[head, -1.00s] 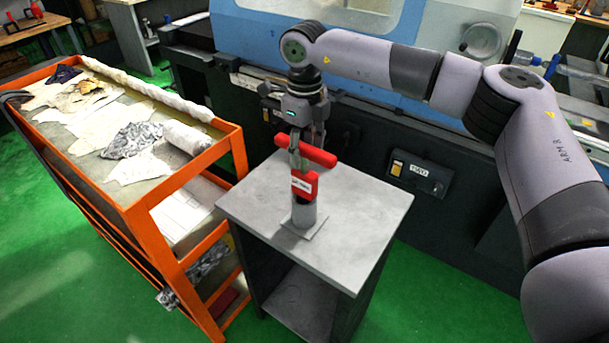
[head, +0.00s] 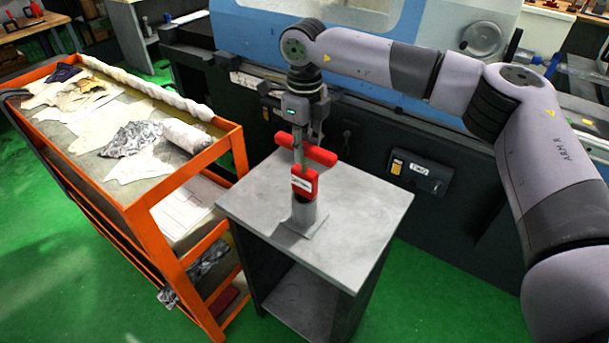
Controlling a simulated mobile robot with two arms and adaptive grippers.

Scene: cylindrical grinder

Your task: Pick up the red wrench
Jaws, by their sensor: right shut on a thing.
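The red wrench (head: 305,181) stands upright on a small grey table (head: 365,205), with a red T-shaped crossbar at its top and a pale label on its red lower part. Its lower end is at a grey cylindrical holder (head: 303,212) with a flat square base on the tabletop. My right gripper (head: 301,145) reaches down from above and is shut on the wrench at the crossbar. The fingertips are partly hidden by the red part. I cannot tell whether the wrench is clear of the holder. My left gripper is not in view.
An orange cart (head: 138,215) with cloths and papers stands close to the table's left. The blue and dark grinder (head: 400,150) stands right behind the table. The tabletop around the holder is clear. Green floor (head: 440,290) lies open at the front right.

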